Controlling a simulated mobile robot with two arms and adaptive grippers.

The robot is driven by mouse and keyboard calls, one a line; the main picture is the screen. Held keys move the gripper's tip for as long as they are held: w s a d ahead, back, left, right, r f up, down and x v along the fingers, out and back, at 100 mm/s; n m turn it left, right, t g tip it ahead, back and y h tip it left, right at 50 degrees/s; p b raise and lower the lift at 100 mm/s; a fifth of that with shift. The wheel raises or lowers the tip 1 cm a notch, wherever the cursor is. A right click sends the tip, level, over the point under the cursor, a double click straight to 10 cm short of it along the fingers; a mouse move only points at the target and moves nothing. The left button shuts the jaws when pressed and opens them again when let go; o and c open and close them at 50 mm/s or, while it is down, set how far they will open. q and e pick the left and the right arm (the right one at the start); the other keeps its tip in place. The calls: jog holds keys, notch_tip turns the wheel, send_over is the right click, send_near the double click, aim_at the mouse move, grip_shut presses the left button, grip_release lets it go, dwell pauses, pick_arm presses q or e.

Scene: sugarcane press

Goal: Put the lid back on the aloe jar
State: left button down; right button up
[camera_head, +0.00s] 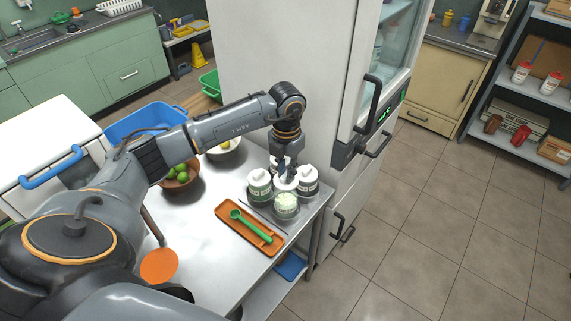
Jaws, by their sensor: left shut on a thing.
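My left gripper (286,174) reaches down over a cluster of jars at the table's far right corner. It is shut on a white lid (285,184), which sits among the jar tops, just behind the open jar. The open jar (286,206) stands at the front of the cluster, with pale green contents showing and no lid on it. Its label is too small to read. A white-lidded jar stands on the left (259,186) and another on the right (308,180). A further jar behind is partly hidden by the gripper. My right gripper is not in view.
The jars stand on a grey tray (264,213). An orange tray (262,240) with a green spoon (250,225) lies in front. The tall fridge (290,60) rises close behind the jars.

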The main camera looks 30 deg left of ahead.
aim_at(286, 183)
pick_arm(q)
jog(key=shift+w+a+f+n, duration=0.1)
jog(key=shift+a+f+n, duration=0.1)
jog(key=shift+n, duration=0.2)
jog(key=shift+f+b, duration=0.4)
jog(key=shift+f, duration=0.05)
notch_tip(286, 183, down, 4)
jog(key=b, duration=0.2)
jog(key=shift+b, duration=0.35)
jog(key=shift+f+b, duration=0.5)
jog(key=shift+f, duration=0.15)
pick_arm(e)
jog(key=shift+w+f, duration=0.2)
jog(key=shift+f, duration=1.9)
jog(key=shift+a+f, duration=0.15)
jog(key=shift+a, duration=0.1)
pick_arm(q)
jog(key=shift+f+b, duration=0.15)
jog(key=shift+b, duration=0.3)
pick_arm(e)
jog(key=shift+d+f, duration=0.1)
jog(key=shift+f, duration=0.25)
